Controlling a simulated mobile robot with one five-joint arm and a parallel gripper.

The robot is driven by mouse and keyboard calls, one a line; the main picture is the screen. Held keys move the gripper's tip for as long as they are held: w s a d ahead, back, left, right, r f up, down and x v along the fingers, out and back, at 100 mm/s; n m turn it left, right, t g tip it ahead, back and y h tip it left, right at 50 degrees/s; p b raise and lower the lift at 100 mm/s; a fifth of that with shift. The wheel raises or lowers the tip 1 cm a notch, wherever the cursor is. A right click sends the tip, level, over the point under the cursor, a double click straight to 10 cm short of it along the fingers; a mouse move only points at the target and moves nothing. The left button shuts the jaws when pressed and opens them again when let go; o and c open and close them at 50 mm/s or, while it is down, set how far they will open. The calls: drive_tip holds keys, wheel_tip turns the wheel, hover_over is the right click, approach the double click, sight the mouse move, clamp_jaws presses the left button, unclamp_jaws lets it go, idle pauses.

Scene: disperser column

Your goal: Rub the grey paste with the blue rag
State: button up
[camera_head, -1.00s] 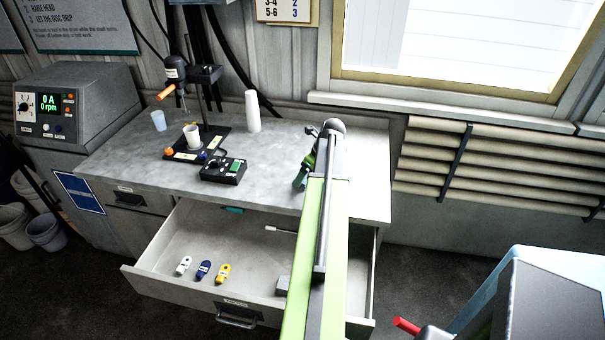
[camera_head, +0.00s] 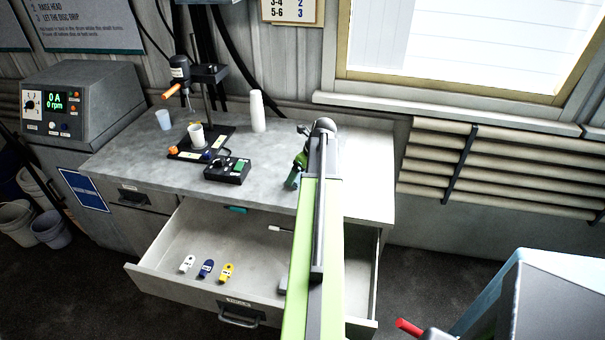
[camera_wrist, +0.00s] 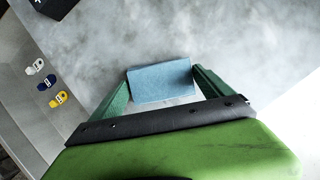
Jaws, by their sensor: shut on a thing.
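The blue rag (camera_wrist: 160,82) is a folded, flat light-blue pad between the two green fingers of my gripper (camera_wrist: 163,84) in the wrist view. My gripper is shut on it, over the grey bench top; whether the rag touches the surface I cannot tell. In the head view my gripper (camera_head: 294,181) is over the right part of the bench (camera_head: 130,163), and my arm hides the rag. The bench top is mottled grey, and I cannot make out the grey paste as a distinct patch.
An open drawer (camera_head: 170,272) juts out below the bench, with white, blue and yellow tags (camera_head: 206,269) inside. A black control box (camera_head: 226,172), a stirrer stand (camera_head: 208,100) with a white cup (camera_head: 196,136), and stacked cups (camera_head: 257,111) stand left of my gripper.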

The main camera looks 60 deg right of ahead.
drive_tip(key=shift+r+p, duration=2.95)
drive_tip(key=shift+r, duration=0.05)
drive_tip(key=shift+r, duration=0.1)
wheel_tip(320, 180, up, 3)
drive_tip(key=p, duration=0.3)
drive_tip(key=shift+f+b, duration=0.6)
drive_tip(key=shift+f, duration=0.1)
drive_tip(key=shift+r, duration=0.1)
drive_tip(key=shift+s+d, duration=0.1)
